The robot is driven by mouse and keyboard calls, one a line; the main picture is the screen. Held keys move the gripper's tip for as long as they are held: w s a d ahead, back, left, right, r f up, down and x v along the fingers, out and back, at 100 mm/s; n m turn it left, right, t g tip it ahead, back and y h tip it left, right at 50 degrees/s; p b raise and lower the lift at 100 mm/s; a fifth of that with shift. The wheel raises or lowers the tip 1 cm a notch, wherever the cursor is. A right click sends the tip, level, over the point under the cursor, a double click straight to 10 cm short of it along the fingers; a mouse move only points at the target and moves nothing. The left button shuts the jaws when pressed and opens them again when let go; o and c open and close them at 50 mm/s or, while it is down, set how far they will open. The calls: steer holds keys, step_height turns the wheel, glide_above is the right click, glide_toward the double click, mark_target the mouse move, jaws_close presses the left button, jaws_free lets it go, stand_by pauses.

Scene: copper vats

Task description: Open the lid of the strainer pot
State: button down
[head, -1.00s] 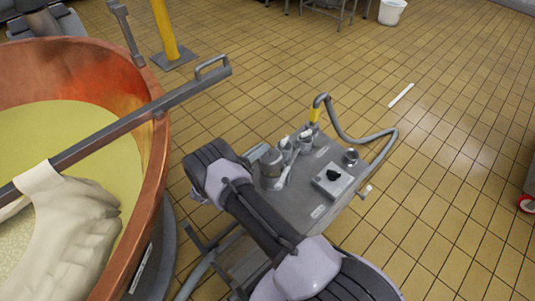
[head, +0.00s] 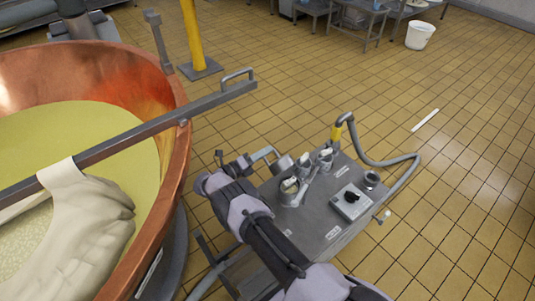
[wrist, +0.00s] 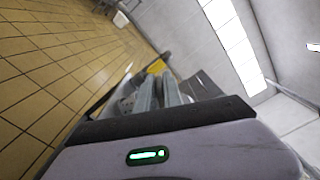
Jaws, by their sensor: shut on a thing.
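The strainer pot (head: 290,193) is a small metal pot on top of the grey wheeled unit in the head view. Its top looks uncovered, with something pale inside. The grey lid (head: 284,164) is raised and tilted above the pot's far left side, with a bent handle rod toward my gripper. My gripper (head: 250,160) is at the left of the pot, shut on the lid's handle. In the wrist view the gripper's fingers (wrist: 158,94) point away, and the grip itself is hard to make out there.
The grey wheeled unit (head: 318,225) also carries other metal fittings, a switch box (head: 350,201) and a hose (head: 390,158). A copper vat (head: 175,165) with a bar across it (head: 150,128) stands close on the left.

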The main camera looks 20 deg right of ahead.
steer(key=shift+w+a+f, duration=0.1)
steer(key=shift+w+f, duration=0.1)
steer(key=shift+f, duration=0.15)
stand_by(0.3)
steer(key=c, duration=1.5)
jaws_free()
steer(key=shift+r, duration=0.1)
step_height(320, 180, up, 4)
steer(key=p, duration=0.3)
steer(key=s+a+p, duration=0.1)
steer(key=s+p, duration=0.6)
steer(key=s, duration=0.9)
steer(key=shift+a+r+p, duration=0.3)
steer(key=shift+r, duration=0.15)
